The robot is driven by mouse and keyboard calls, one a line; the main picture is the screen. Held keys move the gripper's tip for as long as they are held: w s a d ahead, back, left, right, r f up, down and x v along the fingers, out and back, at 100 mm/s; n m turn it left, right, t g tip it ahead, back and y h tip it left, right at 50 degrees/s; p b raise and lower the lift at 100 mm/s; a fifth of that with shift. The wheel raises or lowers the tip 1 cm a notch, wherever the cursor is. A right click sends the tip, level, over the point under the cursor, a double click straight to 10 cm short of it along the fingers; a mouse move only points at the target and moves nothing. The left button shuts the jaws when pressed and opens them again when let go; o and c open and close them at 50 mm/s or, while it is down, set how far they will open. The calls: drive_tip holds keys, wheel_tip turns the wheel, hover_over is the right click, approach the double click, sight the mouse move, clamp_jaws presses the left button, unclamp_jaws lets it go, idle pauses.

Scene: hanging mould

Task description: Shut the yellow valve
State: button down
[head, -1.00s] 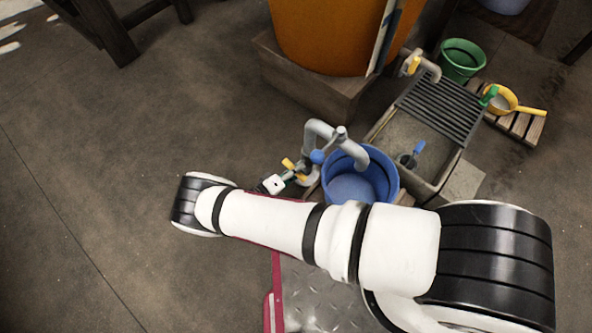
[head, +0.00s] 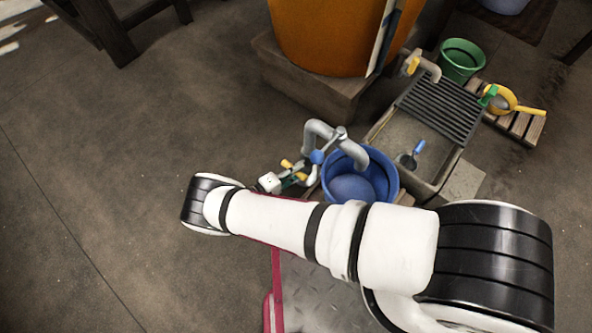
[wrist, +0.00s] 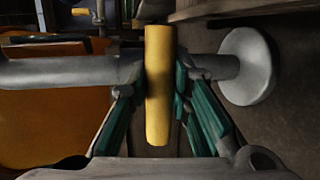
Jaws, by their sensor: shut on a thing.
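The yellow valve handle (wrist: 159,85) is a rounded bar in the middle of the wrist view. It lies across a grey horizontal pipe (wrist: 60,71). My gripper (wrist: 162,88) has its green-padded fingers on both sides of the handle and is shut on it. In the head view the yellow handle (head: 287,164) shows beside the grey pipe, left of the blue bucket, partly hidden by my gripper (head: 294,178). The pipe ends in a round grey flange (wrist: 247,66) at the right of the wrist view.
A bent grey pipe (head: 318,131) with a blue handle (head: 317,157) stands over the blue bucket (head: 382,183). A stone sink (head: 440,150) with a black grate is to the right. Another tap (head: 412,64) has a yellow handle. An orange vat (head: 330,40) stands behind; the left floor is clear.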

drive_tip(key=shift+a, duration=0.1)
drive_tip(key=c, duration=1.4)
unclamp_jaws()
drive_tip(key=shift+c, duration=0.2)
drive_tip(key=v, duration=1.2)
